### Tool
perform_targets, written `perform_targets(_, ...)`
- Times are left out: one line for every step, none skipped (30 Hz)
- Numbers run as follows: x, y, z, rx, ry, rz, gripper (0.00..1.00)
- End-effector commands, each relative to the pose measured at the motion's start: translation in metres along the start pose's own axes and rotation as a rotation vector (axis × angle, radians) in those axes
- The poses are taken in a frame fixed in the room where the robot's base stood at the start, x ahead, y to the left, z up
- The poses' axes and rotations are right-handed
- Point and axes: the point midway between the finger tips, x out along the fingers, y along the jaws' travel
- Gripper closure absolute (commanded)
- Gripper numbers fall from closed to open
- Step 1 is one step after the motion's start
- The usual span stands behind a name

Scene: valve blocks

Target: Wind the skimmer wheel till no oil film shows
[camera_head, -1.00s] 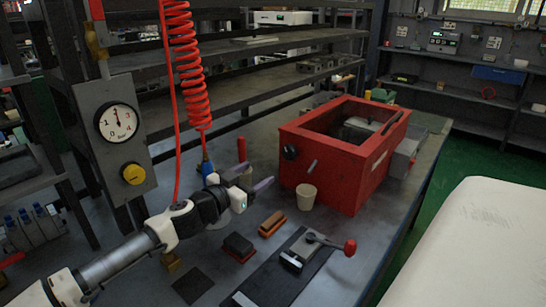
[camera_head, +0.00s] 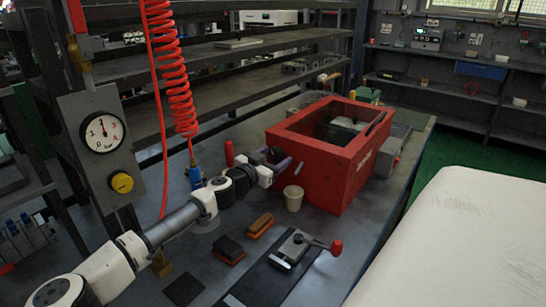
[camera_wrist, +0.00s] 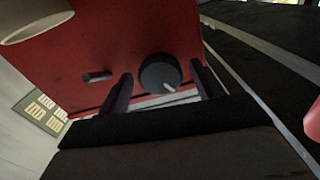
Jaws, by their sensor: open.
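A red open-topped tank (camera_head: 330,165) stands on the bench. On its near-left face is a small black wheel (camera_wrist: 160,74) with a pale mark, beside a short peg (camera_wrist: 98,76); in the head view the wheel (camera_head: 275,155) is partly hidden by my gripper. My gripper (camera_wrist: 162,85) is open, its two fingers on either side of the wheel; I cannot tell if they touch it. The inside of the tank shows grey parts (camera_head: 345,130); I cannot make out any oil film.
A beige cup (camera_head: 293,198) stands by the tank's front. Brown (camera_head: 260,225) and dark (camera_head: 229,249) blocks and a red-knobbed lever clamp (camera_head: 300,247) lie in front. A red coiled hose (camera_head: 172,75) hangs behind my arm, near the gauge panel (camera_head: 103,135).

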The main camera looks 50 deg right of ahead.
Motion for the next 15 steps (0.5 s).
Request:
perform_targets(0.0008,0.0,0.0,0.0,0.0,0.0,0.34)
perform_targets(0.0009,-0.0001,0.0001,0.0,0.0,0.0,0.34)
perform_targets(0.0009,-0.0001,0.0001,0.0,0.0,0.0,0.34)
perform_targets(0.0008,-0.0002,0.0001,0.0,0.0,0.0,0.34)
perform_targets(0.0007,-0.0002,0.0001,0.0,0.0,0.0,0.34)
perform_targets(0.0007,-0.0002,0.0001,0.0,0.0,0.0,0.34)
perform_targets(0.0006,-0.0002,0.0001,0.0,0.0,0.0,0.34)
perform_targets(0.0006,-0.0002,0.0001,0.0,0.0,0.0,0.36)
perform_targets(0.0006,-0.0002,0.0001,0.0,0.0,0.0,0.42)
perform_targets(0.0005,-0.0002,0.0001,0.0,0.0,0.0,0.45)
perform_targets(0.0005,-0.0002,0.0001,0.0,0.0,0.0,0.49)
perform_targets(0.0005,-0.0002,0.0001,0.0,0.0,0.0,0.55)
perform_targets(0.0005,-0.0002,0.0001,0.0,0.0,0.0,0.58)
perform_targets(0.0005,-0.0002,0.0001,0.0,0.0,0.0,0.62)
perform_targets(0.0004,-0.0002,0.0001,0.0,0.0,0.0,0.68)
